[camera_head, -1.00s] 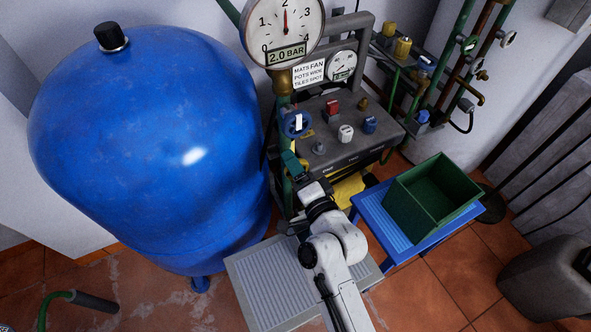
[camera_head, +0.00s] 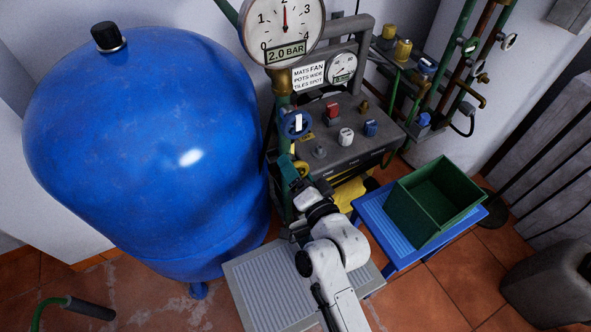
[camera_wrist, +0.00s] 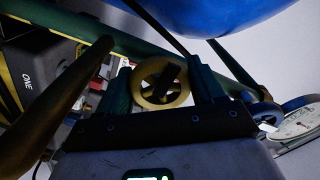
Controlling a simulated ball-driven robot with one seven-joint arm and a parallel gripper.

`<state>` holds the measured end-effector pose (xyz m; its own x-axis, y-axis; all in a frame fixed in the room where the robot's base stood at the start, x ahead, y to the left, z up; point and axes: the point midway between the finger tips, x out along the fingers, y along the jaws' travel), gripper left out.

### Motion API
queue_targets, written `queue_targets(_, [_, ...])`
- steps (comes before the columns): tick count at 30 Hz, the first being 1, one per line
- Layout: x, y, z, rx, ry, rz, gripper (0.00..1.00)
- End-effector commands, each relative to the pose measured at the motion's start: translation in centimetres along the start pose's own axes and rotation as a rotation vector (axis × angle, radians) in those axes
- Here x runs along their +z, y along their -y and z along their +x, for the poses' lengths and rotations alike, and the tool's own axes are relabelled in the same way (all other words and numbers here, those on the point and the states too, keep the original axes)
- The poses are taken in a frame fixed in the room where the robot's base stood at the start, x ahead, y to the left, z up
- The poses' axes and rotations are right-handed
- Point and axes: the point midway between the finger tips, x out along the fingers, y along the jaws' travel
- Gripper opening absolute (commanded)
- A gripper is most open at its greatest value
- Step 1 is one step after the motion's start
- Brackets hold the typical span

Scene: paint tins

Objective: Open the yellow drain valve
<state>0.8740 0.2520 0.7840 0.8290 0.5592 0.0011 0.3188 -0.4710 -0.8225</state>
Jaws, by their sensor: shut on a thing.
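The yellow drain valve is a small round handwheel with spokes (camera_wrist: 162,82), seen nearly face-on in the wrist view. My gripper (camera_wrist: 160,72) has its two dark green fingers on either side of the wheel and is shut on it. In the head view, a small yellow piece of the valve (camera_head: 302,168) shows at the tip of my gripper (camera_head: 293,170), low in front of the green pipe. My wrist and fingers hide most of the valve there.
A large blue tank (camera_head: 150,140) stands close on the left. A grey panel (camera_head: 345,153) with knobs and a blue handwheel (camera_head: 295,124) sit above the gripper. A blue stand (camera_head: 385,228) bears a green crate (camera_head: 413,215) at right. The gauge (camera_head: 285,28) reads about 2 bar.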

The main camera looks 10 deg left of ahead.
Motion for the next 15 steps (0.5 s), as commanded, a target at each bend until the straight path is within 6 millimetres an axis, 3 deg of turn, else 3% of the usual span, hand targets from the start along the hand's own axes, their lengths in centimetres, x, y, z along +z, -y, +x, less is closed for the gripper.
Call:
queue_targets(3, [0.42,-0.18,-0.08,0.004,0.008,0.001,0.36])
queue_targets(4, [0.43,-0.19,-0.08,0.004,0.008,0.001,0.70])
queue_targets(10, [0.29,-0.13,-0.05,0.002,0.005,0.001,0.89])
queue_targets(15, [0.17,-0.08,-0.03,0.002,0.003,0.001,0.90])
